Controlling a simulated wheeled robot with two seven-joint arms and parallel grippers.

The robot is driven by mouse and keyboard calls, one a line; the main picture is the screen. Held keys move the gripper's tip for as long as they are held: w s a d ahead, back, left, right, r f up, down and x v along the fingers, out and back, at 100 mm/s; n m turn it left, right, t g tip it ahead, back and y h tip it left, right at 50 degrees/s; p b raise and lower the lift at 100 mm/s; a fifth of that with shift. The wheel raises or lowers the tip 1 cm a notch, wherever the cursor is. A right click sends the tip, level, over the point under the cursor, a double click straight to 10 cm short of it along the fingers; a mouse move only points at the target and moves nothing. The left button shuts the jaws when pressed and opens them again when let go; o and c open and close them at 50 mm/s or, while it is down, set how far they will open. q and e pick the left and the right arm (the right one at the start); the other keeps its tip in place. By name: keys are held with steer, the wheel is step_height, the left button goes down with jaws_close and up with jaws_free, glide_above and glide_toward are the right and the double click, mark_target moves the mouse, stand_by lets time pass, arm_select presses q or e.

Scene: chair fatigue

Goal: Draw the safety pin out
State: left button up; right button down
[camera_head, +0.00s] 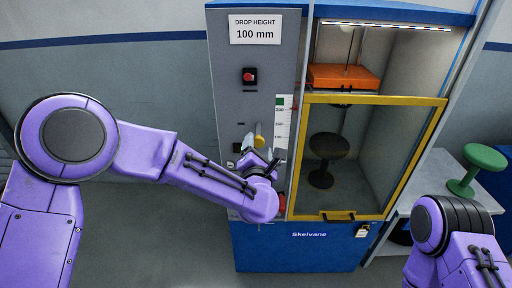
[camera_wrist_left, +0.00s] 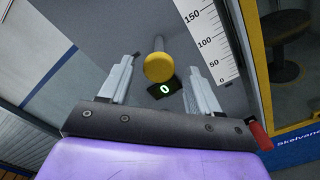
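My right gripper is out of view; only part of that arm shows at lower right.
A green digital display (camera_wrist_left: 165,89) reads 0 beside a printed scale (camera_wrist_left: 208,40). A red part (camera_wrist_left: 260,136) sits right of my gripper. A yellow-framed door (camera_head: 372,100) encloses a dark stool (camera_head: 328,147) below an orange block (camera_head: 344,77). A green stool (camera_head: 483,160) stands right.

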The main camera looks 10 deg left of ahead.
arm_select(q)
steer(key=shift+s, duration=0.35)
steer(key=s+d+b, duration=0.1)
steer(key=s+b, duration=0.2)
steer(key=s, duration=0.6)
steer(key=shift+s+b, duration=0.35)
steer(key=shift+s, duration=0.05)
steer(key=shift+d, duration=0.1)
